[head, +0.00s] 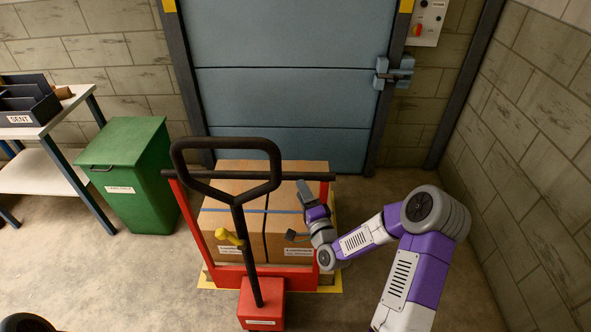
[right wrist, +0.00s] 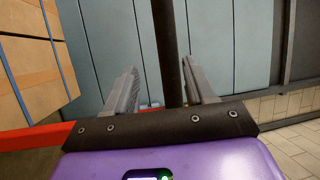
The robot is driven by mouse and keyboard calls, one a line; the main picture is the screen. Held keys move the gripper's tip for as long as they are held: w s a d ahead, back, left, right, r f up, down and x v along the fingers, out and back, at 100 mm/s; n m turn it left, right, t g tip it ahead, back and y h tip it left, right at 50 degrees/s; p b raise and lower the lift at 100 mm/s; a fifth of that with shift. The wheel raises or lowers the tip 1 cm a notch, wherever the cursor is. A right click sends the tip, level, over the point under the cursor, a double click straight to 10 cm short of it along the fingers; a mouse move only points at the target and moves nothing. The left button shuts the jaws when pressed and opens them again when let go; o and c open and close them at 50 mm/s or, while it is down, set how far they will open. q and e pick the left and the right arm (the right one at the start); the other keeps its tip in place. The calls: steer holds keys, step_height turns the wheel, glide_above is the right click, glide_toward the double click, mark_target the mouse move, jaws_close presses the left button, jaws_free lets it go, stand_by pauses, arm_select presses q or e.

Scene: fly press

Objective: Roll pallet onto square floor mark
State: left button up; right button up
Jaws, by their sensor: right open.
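Brown cartons (head: 275,230) with a blue strap stand as a load behind a red truck frame (head: 190,215). The pallet under them is mostly hidden by the frame and cartons. Yellow floor marking (head: 335,283) shows around the load's foot; how squarely the pallet sits on it I cannot tell. A black crossbar (head: 220,175) tops the frame, with a looped black handle (head: 237,195) in front. My right gripper (head: 298,213) is open by the frame's right side. In the right wrist view a dark bar (right wrist: 168,45) passes between its fingers. My left gripper is out of view.
A blue door (head: 285,90) with a latch (head: 394,73) stands behind the load. A green bin (head: 130,175) and a table (head: 55,120) stand at left. A block wall (head: 540,130) bounds the right.

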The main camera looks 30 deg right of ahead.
steer(key=w+d+r, duration=0.1)
steer(key=w+r, duration=0.1)
steer(key=w, duration=0.5)
steer(key=shift+w+d+r+b, duration=0.15)
steer(key=shift+d+r+b, duration=0.05)
steer(key=shift+d+b, duration=0.15)
jaws_close()
